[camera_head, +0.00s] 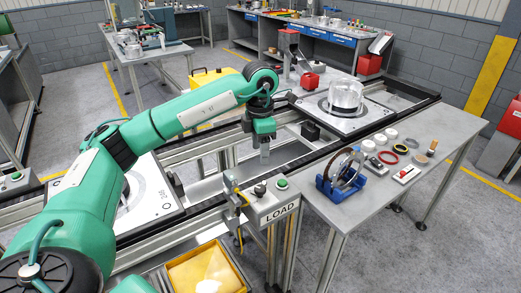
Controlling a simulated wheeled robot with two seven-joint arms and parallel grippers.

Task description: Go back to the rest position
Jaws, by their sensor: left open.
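My left arm comes in from the left and reaches over the conveyor. My left gripper (264,154) hangs pointing down over the gap between the conveyor rails, with nothing visible in its jaws. It is apart from the pallets. One pallet (318,112) sits on the conveyor at the right with a clear, shiny cylindrical part (346,94) on it. Another pallet (165,207) lies at the left, partly hidden behind my arm. My right gripper does not show.
A control box marked LOAD (272,203) stands close to my gripper. A side table (425,178) holds a blue stand (343,190) with rings and several small parts. A yellow tray (205,272) is at the bottom. Workbenches line the back; grey floor lies between.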

